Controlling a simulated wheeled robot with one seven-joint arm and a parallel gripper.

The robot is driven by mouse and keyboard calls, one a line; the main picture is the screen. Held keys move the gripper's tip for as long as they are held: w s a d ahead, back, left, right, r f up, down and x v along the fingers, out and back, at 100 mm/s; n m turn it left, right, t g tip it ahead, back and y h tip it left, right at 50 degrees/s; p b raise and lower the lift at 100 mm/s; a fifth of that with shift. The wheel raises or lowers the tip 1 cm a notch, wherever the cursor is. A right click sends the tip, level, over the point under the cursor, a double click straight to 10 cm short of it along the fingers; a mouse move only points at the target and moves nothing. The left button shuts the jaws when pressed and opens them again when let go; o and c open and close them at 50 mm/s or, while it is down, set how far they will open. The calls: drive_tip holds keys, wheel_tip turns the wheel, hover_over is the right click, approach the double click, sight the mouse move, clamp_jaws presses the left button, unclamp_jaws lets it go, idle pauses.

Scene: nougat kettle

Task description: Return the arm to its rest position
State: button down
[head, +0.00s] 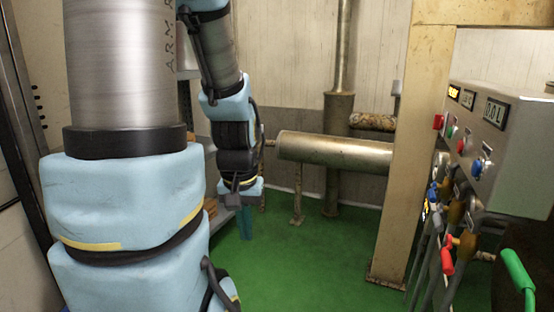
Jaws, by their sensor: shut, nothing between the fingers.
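My arm runs down the left side of the view, with blue joint covers and brushed metal links. Its far part hangs down left of centre. My gripper (245,224) is at the lower end of the wrist, with teal fingers pointing down. It is shut and holds nothing. It hangs in front of the green floor (300,270), apart from the metal pipe on its right. Part of the arm is hidden behind the large near link.
A control box (500,150) with buttons, displays and cables stands at the right. A green handle (518,272) is below it. A beige post (415,150) stands right of centre. A horizontal metal pipe (335,150) is right of my wrist. The middle floor is clear.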

wheel_tip(320, 180, up, 20)
drive_tip(key=p, duration=1.7)
